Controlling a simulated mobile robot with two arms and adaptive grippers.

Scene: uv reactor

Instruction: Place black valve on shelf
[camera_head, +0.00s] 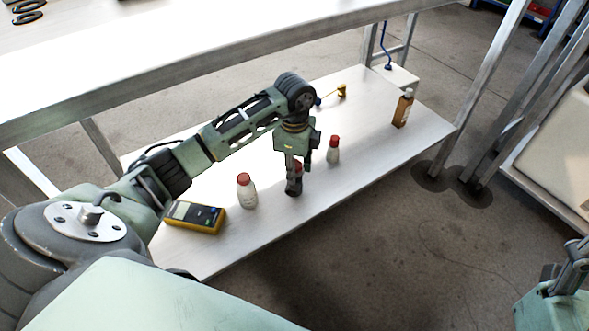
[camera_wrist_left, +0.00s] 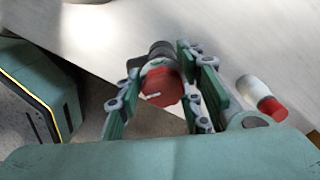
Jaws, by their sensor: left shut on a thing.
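The black valve, a dark body with a red knob, is between the fingers of my left gripper in the left wrist view (camera_wrist_left: 162,86). In the head view its dark lower part (camera_head: 294,187) shows below the fingers. My left gripper (camera_head: 294,172) points down and is shut on the valve, over the white lower shelf (camera_head: 275,222) near its front edge. I cannot tell whether the valve touches the shelf. My right gripper (camera_head: 572,268) is only partly in view at the lower right edge, and its jaws are unclear.
White red-capped bottles stand left (camera_head: 246,192) and right (camera_head: 333,152) of my left gripper. A yellow multimeter (camera_head: 195,217) lies at the left, a brown bottle (camera_head: 403,110) stands far right. The upper tabletop (camera_head: 200,45) overhangs behind. The shelf between right-hand bottles is clear.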

